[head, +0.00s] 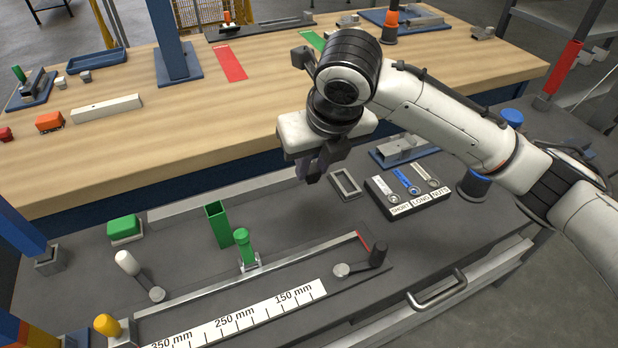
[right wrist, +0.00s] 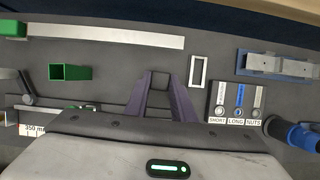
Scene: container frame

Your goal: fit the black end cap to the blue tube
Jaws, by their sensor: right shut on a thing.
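My right gripper (head: 312,175) hangs above the dark bench, near the small grey frame. In the right wrist view its two purple fingers (right wrist: 162,92) are closed in on a small dark piece, which I take for the black end cap; it is mostly hidden between them. A blue square upright (head: 18,232) stands in a grey socket at the left edge, partly cut off; I take it for the blue tube but cannot be sure. It is well away from my right gripper. My left gripper is not in view.
A green open square tube (head: 217,225) stands at the centre left, beside a green-handled clamp (head: 243,247) on a ruler rail (head: 240,320). A labelled tray (head: 408,198), a grey rectangular frame (head: 345,184) and a blue-and-black post (head: 474,186) lie to the right. A wooden table (head: 270,88) is behind.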

